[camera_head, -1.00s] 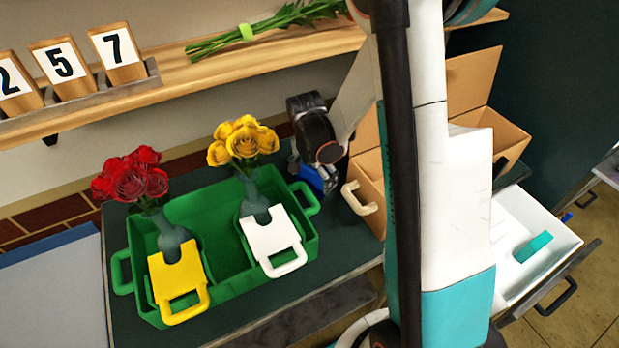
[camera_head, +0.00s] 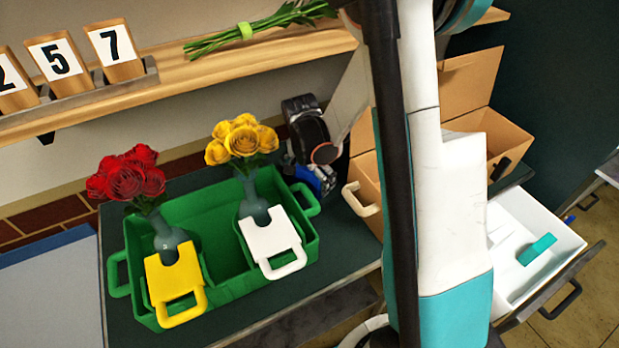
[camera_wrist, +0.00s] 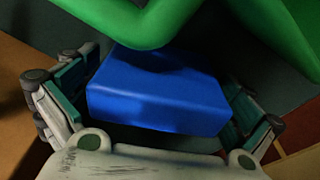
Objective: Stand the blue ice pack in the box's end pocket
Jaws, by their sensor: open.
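The blue ice pack (camera_wrist: 158,92) lies between the two spread fingers of my gripper (camera_wrist: 155,112) in the wrist view, with dark gaps toward the fingers. In the head view only a bit of the ice pack (camera_head: 323,183) shows under my gripper (camera_head: 318,172), at the right end of the green box (camera_head: 232,283). The box holds two grey vases, one with red roses and one with yellow roses. Its green handle (camera_wrist: 135,22) crosses just above the ice pack in the wrist view. The end pocket is hard to make out.
A cardboard box (camera_head: 365,178) stands close to the right of my gripper. A wooden shelf (camera_head: 200,75) runs above. An open white drawer (camera_head: 560,240) is at far right.

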